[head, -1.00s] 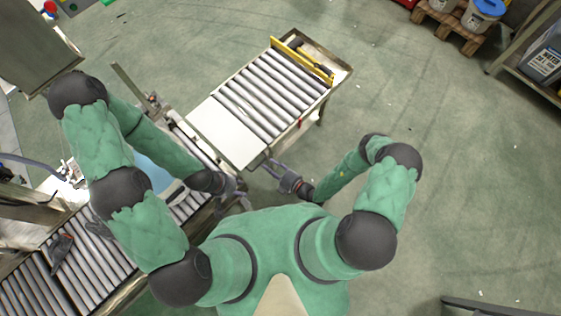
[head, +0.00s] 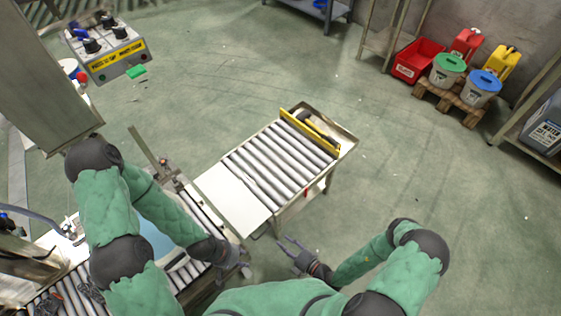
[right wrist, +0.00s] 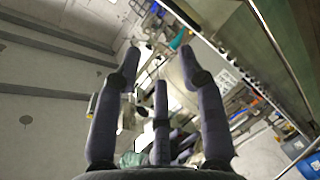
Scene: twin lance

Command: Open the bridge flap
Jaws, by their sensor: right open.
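The bridge flap looks to be the pale flat plate (head: 235,200) in the head view. It lies flat at the near-left end of the short roller table (head: 282,160), facing the main conveyor. My right gripper (head: 286,244) is open and empty, below and right of the plate's near edge, apart from it in the picture. In the right wrist view the same gripper (right wrist: 160,58) shows its spread dark fingers with nothing between them. My left gripper (head: 243,270) is by the main conveyor's near edge, left of the plate's near corner; its fingers are too small to read.
The main roller conveyor (head: 200,212) runs under my left arm. A yellow bar (head: 309,132) crosses the far end of the short table. A control box (head: 104,48) stands at the upper left. Buckets on a pallet (head: 455,100) are at the upper right. The floor at right is clear.

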